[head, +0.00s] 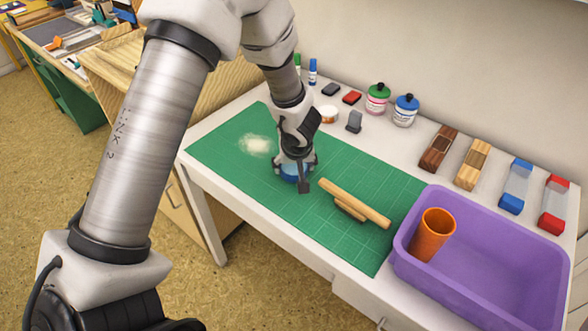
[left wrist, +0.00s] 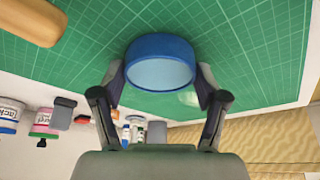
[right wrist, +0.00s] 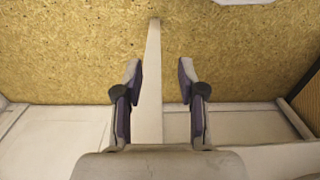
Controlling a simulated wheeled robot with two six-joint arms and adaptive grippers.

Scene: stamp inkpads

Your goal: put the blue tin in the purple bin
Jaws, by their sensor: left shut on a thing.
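The blue tin (head: 290,177) is at the green mat, mostly hidden by my left gripper (head: 296,178) in the head view. The left wrist view shows the tin (left wrist: 160,47) as a blue round with a paler face, one finger of my left gripper (left wrist: 160,80) against each side. The gripper is shut on it. I cannot tell whether the tin rests on the mat or is just above it. The purple bin (head: 505,285) stands at the table's right end, apart from the tin. My right gripper (right wrist: 160,85) is open and empty, above the floor side of the furniture.
An orange cup (head: 432,234) stands inside the bin at its left. A wooden piece (head: 355,203) lies on the green mat (head: 385,185) between tin and bin. Jars (head: 377,98), stamps and blocks (head: 516,187) line the back. A white powdery patch (head: 258,145) lies on the mat.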

